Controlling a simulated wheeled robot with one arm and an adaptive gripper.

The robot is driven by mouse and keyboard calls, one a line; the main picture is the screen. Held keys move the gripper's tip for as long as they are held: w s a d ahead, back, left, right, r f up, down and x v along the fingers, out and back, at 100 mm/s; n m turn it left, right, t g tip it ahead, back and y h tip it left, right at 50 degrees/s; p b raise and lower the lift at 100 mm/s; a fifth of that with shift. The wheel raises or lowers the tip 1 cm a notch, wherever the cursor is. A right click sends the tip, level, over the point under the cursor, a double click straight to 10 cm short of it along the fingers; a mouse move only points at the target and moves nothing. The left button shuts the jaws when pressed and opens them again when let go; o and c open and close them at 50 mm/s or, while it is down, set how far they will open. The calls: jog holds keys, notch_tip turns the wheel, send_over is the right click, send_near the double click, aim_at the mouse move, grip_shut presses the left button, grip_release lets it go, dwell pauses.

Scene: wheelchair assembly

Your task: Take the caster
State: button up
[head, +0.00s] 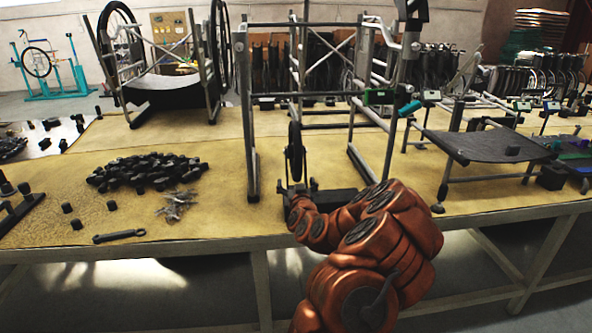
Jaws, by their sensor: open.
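The caster (295,153), a small dark wheel on a fork, stands upright on the workbench just inside the left post of a grey metal wheelchair frame. A low dark block (340,199) sits at its foot. My orange arm reaches in from the bottom, and my gripper (301,187) is at the caster's lower end, in front of the block. The gripper is open. Its fingers are small and dark against the block, so I cannot tell whether they touch the caster.
The grey frame (249,130) rises around the caster, with posts close on both sides. A pile of black parts (150,172), screws (176,207) and a wrench (119,236) lie to the left. A dark seat panel (488,146) stands to the right. The bench's front edge is near.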

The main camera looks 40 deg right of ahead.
aim_at(300, 174)
jog(key=shift+r, duration=0.1)
jog(key=c, duration=1.7)
jog(key=shift+c, duration=0.2)
notch_tip(300, 174, up, 7)
jog(key=shift+w+d+f, duration=0.1)
jog(key=shift+w, duration=0.05)
jog(key=shift+r+b, duration=0.2)
jog(key=shift+b, duration=0.1)
jog(key=b+v, duration=0.1)
jog(key=v, duration=0.7)
jog(key=shift+s, duration=0.2)
jog(key=shift+c, duration=0.4)
jog(key=shift+s+a+f+b, duration=0.15)
jog(key=shift+a+f+b, duration=0.2)
jog(key=shift+b, duration=0.75)
jog(key=b+v, duration=0.1)
jog(key=b, duration=0.3)
jog(key=shift+s+a, duration=0.2)
jog(key=shift+s, duration=0.15)
jog(key=b+v, duration=0.1)
jog(key=b, duration=0.1)
jog(key=b+v, duration=0.2)
jog(key=shift+r, duration=0.25)
